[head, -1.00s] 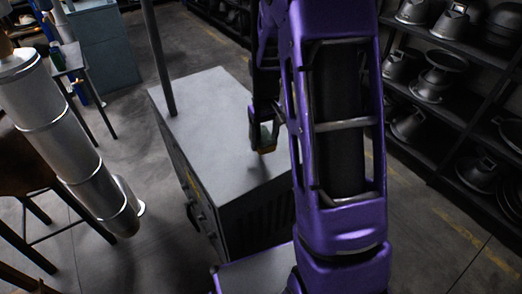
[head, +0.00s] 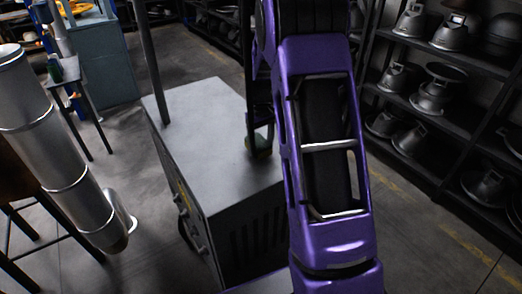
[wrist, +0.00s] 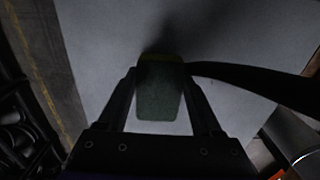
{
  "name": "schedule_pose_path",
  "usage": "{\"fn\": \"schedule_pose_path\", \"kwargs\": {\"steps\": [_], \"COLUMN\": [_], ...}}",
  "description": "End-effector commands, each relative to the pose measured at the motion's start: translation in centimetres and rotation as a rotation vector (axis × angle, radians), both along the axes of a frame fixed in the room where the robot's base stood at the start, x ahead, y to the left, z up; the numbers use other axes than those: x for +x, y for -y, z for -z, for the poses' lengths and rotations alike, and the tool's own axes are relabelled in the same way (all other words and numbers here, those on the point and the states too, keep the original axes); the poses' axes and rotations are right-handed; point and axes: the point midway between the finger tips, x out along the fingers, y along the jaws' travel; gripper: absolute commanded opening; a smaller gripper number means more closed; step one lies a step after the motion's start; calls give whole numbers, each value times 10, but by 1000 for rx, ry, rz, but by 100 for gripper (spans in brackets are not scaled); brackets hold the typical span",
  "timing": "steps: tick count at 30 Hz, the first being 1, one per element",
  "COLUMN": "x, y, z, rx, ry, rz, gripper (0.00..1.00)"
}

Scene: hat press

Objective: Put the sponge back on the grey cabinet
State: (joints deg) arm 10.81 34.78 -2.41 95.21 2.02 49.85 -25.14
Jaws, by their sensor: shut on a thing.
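The sponge (wrist: 160,96) is green with a yellowish far edge and lies between the two fingers of my gripper (wrist: 163,105) in the wrist view. My gripper is shut on it. In the head view my gripper (head: 261,145) hangs at the right part of the grey cabinet's top (head: 200,120), with the sponge low between its fingers, small and dark. The cabinet top also fills most of the wrist view (wrist: 240,45). A dark shadow meets the sponge's far end. I cannot tell whether the sponge touches the top.
A thin dark post (head: 150,65) rises at the cabinet's left part. A silver pipe (head: 60,150) stands to the left. Black shelves with metal hat moulds (head: 430,90) are at the right. Much of the cabinet top is clear.

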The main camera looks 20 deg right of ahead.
Motion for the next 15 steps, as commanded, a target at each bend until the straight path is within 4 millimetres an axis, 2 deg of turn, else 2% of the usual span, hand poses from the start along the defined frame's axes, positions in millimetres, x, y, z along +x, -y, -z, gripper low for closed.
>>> {"fn": "schedule_pose_path", "kwargs": {"steps": [1,3,14,15], "x": [0,0,0,0], "y": [0,0,0,0], "z": [11,16,20,20], "rx": [1,0,0,0], "ry": [-2,0,0,1], "rz": [0,0,0,0], "gripper": [22,22,22,70]}}
